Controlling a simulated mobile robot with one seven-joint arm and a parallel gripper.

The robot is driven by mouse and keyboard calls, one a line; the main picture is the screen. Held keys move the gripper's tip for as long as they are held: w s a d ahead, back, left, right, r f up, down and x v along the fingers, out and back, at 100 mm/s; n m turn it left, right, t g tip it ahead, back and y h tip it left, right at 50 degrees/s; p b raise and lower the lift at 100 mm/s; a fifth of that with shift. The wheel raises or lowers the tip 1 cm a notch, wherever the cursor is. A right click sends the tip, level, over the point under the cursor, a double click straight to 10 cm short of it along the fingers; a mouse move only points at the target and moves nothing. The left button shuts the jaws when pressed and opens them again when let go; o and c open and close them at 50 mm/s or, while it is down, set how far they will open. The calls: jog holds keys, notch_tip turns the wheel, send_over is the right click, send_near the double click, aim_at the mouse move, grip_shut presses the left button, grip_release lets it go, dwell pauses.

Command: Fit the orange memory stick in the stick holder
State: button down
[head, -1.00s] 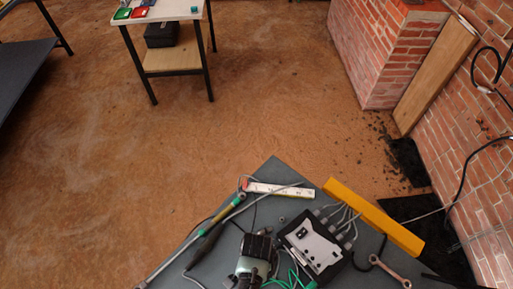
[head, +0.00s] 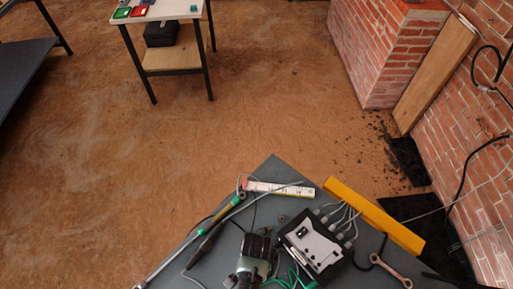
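I cannot make out an orange memory stick in the head view. On the white-topped table (head: 165,12) at the top left stand a small green item (head: 122,13), a red item (head: 139,12) and a teal block (head: 194,8). They are too small and too near the picture's edge to tell whether one of them is the stick holder. My gripper is not in view.
A grey workbench (head: 277,172) at the bottom holds a yellow bar (head: 375,216), a black-and-white device (head: 313,246), a folding ruler (head: 280,189), a wrench (head: 392,270) and cables. Brick wall (head: 470,165) and leaning board (head: 435,75) stand right. Brown floor (head: 200,145) between tables is clear.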

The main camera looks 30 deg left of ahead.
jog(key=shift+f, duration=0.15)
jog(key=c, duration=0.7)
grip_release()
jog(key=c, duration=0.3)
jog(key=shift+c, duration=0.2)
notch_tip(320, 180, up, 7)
jog(key=p, duration=0.7)
